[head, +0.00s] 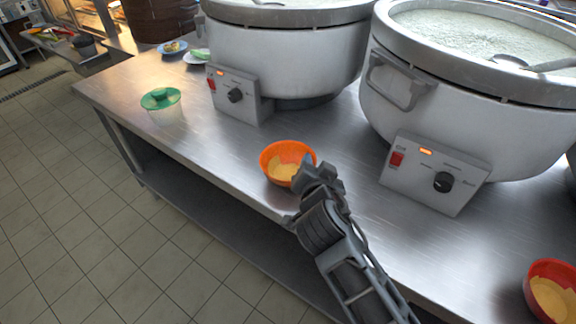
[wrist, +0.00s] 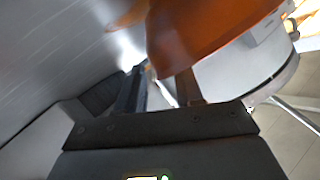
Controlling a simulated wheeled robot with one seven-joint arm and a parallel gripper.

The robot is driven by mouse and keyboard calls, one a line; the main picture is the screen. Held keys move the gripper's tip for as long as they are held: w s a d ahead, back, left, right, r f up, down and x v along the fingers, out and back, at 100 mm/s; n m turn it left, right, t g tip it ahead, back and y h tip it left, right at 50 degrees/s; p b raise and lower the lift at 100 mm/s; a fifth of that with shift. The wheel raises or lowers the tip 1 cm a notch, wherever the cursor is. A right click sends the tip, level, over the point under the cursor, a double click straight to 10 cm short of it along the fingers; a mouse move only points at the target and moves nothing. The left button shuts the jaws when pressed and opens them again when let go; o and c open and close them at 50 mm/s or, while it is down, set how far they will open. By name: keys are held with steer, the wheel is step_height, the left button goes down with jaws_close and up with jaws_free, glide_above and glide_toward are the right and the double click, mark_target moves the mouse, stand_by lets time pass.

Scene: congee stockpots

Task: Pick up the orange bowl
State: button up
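The orange bowl (head: 274,151) stands upright on the steel counter, near its front edge, with pale yellow contents. In the wrist view the orange bowl (wrist: 205,28) is very close and fills the upper middle. My gripper (head: 307,172) is at the bowl's right front side in the head view and hides part of its rim. In the wrist view the two fingers of my gripper (wrist: 160,82) are apart, with a bright gap between them. The bowl's edge comes down by the right finger and covers its tip. Whether the fingers touch the bowl is unclear.
Two large pots of congee (head: 285,50) (head: 470,100) stand behind the bowl, with control boxes facing front. A red bowl (head: 552,290) is at the right. Bare counter (head: 215,140) lies left of the bowl.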

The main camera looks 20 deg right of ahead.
steer(key=shift+w+d+f, duration=0.25)
steer(key=shift+w, duration=0.35)
steer(key=shift+c, duration=0.3)
jaws_close()
